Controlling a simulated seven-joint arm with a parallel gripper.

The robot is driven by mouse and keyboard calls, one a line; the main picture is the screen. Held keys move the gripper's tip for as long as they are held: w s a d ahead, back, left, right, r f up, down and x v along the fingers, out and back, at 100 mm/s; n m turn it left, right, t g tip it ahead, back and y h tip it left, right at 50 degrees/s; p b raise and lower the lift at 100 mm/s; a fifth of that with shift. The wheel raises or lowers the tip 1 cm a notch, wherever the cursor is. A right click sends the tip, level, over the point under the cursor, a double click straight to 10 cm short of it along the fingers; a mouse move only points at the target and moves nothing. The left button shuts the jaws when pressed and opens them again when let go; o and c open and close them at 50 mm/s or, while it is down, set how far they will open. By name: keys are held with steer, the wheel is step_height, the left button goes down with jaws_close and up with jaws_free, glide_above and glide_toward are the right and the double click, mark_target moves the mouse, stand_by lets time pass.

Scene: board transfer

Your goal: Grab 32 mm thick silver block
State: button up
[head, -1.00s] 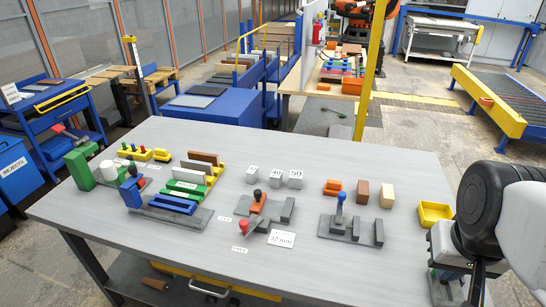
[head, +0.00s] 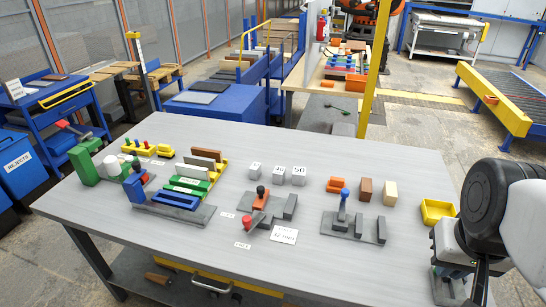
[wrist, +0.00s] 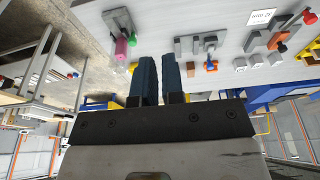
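Three small silver blocks stand in a row at the back middle of the table in the head view: a left one (head: 254,169), a middle one marked 40 (head: 279,173) and a right one marked 50 (head: 299,175). The left block's marking is too small to read. A white card reading 32 mm (head: 284,235) lies nearer the front. My gripper's two dark fingers (wrist: 158,58) show in the wrist view with a narrow empty gap between them. In the head view my arm is at the right edge, well away from the silver blocks.
Fixtures with upright handles (head: 342,220) stand in front of the blocks, and a blue and grey fixture (head: 175,205) is left. Orange, brown and tan blocks (head: 365,190) and a yellow tray (head: 437,211) are right. The table's front left (head: 130,225) is clear.

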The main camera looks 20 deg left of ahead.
steer(key=o, duration=1)
steer(key=w+a+f+n+h, duration=0.15)
steer(key=w+n, duration=0.25)
steer(key=w, duration=0.4)
steer(key=w+a+r+n+h, duration=0.1)
steer(key=w+n+h, duration=0.25)
steer(key=w, duration=0.45)
steer(key=w+a+f+n+t+h, duration=0.1)
steer(key=w+a+f+n+t, duration=0.15)
steer(key=w+a+n, duration=0.45)
steer(key=w+a+f+n+t+h, duration=0.1)
steer(key=w+a+f+n, duration=0.3)
steer(key=w, duration=0.5)
steer(key=n+t+y, duration=0.6)
steer(key=n+t, duration=0.1)
steer(key=n, duration=1)
glide_toward(255, 171)
steer(key=w, duration=0.3)
steer(key=shift+a+f, duration=0.3)
steer(key=shift+a, duration=0.05)
